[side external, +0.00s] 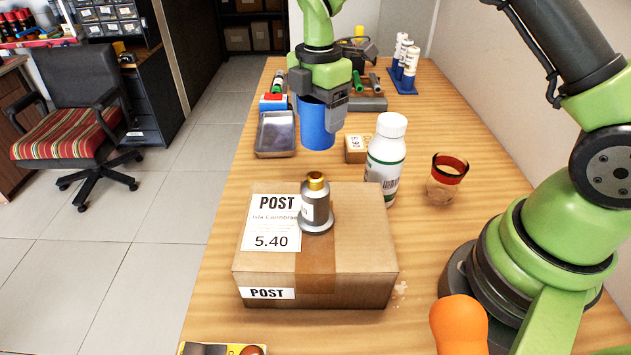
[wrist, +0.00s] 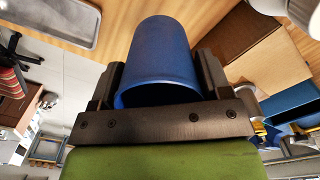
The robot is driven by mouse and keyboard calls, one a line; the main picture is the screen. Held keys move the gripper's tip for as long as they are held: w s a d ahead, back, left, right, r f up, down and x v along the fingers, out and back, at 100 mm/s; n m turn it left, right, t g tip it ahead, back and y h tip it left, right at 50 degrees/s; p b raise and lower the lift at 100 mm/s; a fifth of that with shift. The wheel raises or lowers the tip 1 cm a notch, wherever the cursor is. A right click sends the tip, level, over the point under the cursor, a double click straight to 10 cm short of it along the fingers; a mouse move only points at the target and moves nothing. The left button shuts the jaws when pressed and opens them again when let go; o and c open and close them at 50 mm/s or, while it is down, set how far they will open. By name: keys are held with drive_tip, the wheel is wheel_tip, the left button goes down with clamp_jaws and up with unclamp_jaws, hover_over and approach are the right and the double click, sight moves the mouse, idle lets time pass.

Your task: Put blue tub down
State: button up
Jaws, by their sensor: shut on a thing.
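The blue tub (side external: 317,128) is in my gripper (side external: 318,92) at the far middle of the wooden bench. The gripper comes from above, with its fingers on the tub's upper part. In the wrist view the blue tub (wrist: 160,60) sits between the two dark fingers of my gripper (wrist: 158,85), which are shut on it. The tub looks about upright in the side view. I cannot tell whether its base touches the bench.
A grey metal tray (side external: 276,134) lies just left of the tub. A small cardboard box (side external: 357,149) and a white bottle (side external: 386,160) stand to its right. A large POST carton (side external: 345,262) bearing a metal fitting (side external: 316,207) is nearer. A red-banded glass (side external: 446,180) stands at right.

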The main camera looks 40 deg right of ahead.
sight(315, 140)
drive_tip(key=f, duration=0.5)
drive_tip(key=shift+a+f, duration=0.3)
drive_tip(key=shift+a, duration=0.1)
drive_tip(key=shift+f, duration=2.15)
drive_tip(key=shift+f, duration=0.15)
drive_tip(key=o, duration=0.9)
